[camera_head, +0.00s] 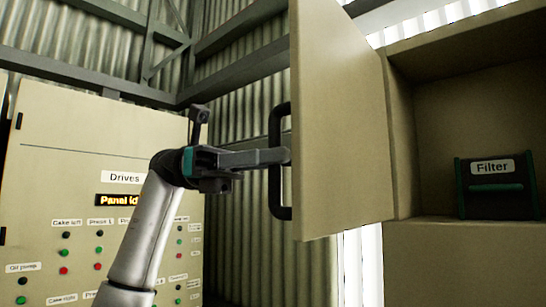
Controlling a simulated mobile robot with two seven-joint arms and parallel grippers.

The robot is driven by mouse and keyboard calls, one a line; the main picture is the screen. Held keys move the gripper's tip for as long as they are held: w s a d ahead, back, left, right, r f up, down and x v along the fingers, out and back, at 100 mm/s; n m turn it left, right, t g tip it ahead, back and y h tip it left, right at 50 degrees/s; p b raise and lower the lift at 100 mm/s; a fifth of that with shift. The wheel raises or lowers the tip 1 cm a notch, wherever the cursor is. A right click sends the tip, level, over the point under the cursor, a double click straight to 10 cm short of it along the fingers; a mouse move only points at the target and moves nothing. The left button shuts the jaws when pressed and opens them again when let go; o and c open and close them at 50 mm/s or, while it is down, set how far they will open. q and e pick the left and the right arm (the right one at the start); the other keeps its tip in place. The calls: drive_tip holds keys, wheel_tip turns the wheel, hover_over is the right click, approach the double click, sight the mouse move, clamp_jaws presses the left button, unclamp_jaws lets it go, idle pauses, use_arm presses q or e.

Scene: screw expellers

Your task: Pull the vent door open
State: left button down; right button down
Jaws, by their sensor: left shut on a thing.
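The vent door (345,120) is a beige panel on the right half of the head view. It stands swung out from the beige cabinet, and the cabinet's inside shows to its right. A black bar handle (275,195) sits on the door's left face. My left gripper (282,156) reaches in from the left, with its fingers shut on the handle around mid-height. The fingertips are partly hidden at the handle and door edge. My right gripper is not in view.
Inside the open cabinet (455,112) a dark box labelled Filter (492,188) with a green handle stands on the bottom ledge. A beige control panel (75,140) labelled Drives, with several buttons, stands at the left. Grey beams (240,65) and a corrugated wall lie behind.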

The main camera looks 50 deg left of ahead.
use_arm(q)
drive_tip(key=shift+a, duration=0.15)
drive_tip(key=c, duration=0.8)
unclamp_jaws()
drive_tip(key=s+a+p, duration=0.2)
drive_tip(key=a+p, duration=0.4)
drive_tip(key=a, duration=0.9)
drive_tip(key=shift+s+p, duration=0.35)
drive_tip(key=shift+s, duration=0.05)
